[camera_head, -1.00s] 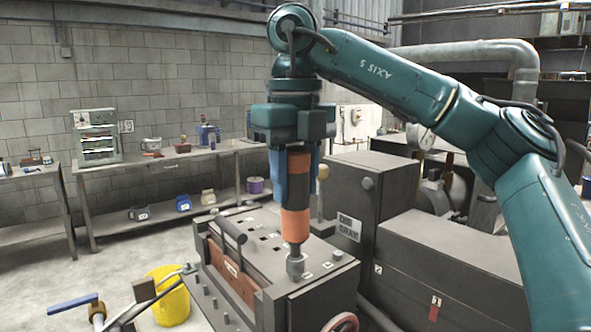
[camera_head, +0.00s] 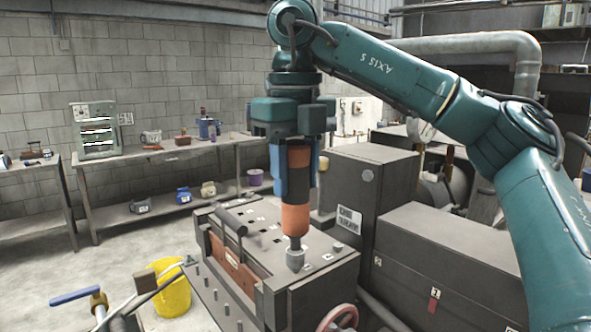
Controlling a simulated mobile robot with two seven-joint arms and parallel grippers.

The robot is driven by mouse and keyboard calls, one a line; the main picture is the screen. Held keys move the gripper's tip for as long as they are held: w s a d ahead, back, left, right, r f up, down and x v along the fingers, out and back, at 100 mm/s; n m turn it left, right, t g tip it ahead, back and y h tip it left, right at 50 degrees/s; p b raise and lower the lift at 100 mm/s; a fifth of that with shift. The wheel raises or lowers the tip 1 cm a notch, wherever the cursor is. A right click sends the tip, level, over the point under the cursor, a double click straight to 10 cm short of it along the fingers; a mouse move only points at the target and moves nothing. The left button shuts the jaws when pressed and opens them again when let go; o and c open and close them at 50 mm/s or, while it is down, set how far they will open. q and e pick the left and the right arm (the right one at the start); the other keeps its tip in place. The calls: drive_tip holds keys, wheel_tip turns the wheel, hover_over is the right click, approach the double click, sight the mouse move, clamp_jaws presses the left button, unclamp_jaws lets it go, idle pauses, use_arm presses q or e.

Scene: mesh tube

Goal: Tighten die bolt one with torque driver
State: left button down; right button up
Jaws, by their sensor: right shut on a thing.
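My right gripper (camera_head: 297,193) is shut on an upright orange-and-black torque driver (camera_head: 294,217), with blue fingers on both sides of it. The driver's thin shank points down to a grey socket or bolt head (camera_head: 295,257) on the top of a dark die block (camera_head: 325,270). The tip appears to meet the bolt; whether it is fully seated cannot be told. A small marked label lies on the block just right of this bolt. My left gripper is not in view.
A dark cabinet (camera_head: 365,185) stands close behind the block, with a long dark box (camera_head: 440,260) to the right. A handle bar (camera_head: 231,221) rises at the block's left. A yellow bucket (camera_head: 174,292) and a blue-handled valve (camera_head: 75,297) are at lower left.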

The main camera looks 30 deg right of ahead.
drive_tip(key=shift+f+p, duration=0.3)
drive_tip(key=shift+f, duration=0.6)
idle(3.4)
